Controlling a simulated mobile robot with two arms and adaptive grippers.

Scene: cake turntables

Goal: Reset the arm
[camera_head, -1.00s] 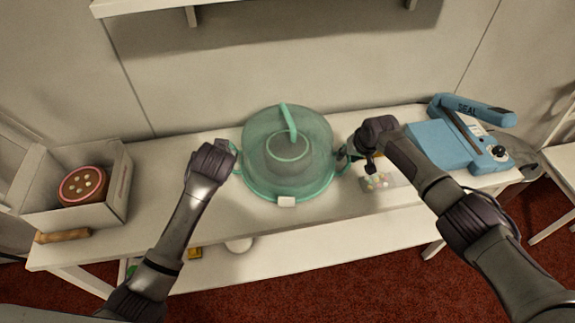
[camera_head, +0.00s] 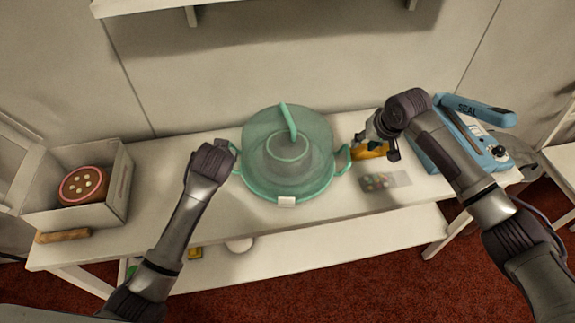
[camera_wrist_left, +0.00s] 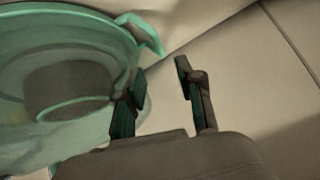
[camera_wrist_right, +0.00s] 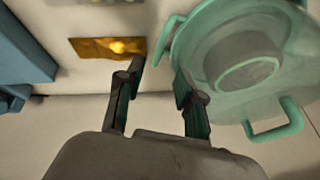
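My right gripper (camera_head: 376,148) is open and empty above the table, right of the cake carrier. In the right wrist view its two fingers (camera_wrist_right: 158,75) stand apart with nothing between them. In the left wrist view the fingers (camera_wrist_left: 157,78) are apart and empty. The green translucent cake carrier (camera_head: 262,130) stands upright mid-table with its lid on. It also shows in the left wrist view (camera_wrist_left: 95,30) and the right wrist view (camera_wrist_right: 195,65).
An orange packet (camera_head: 370,154) lies under my right gripper; a clear pouch of coloured sweets (camera_head: 384,182) lies in front of it. A blue sealer (camera_head: 433,150) stands at the right. An open box (camera_head: 75,214) with a round cake (camera_head: 83,186) stands at the left. The front-centre table is clear.

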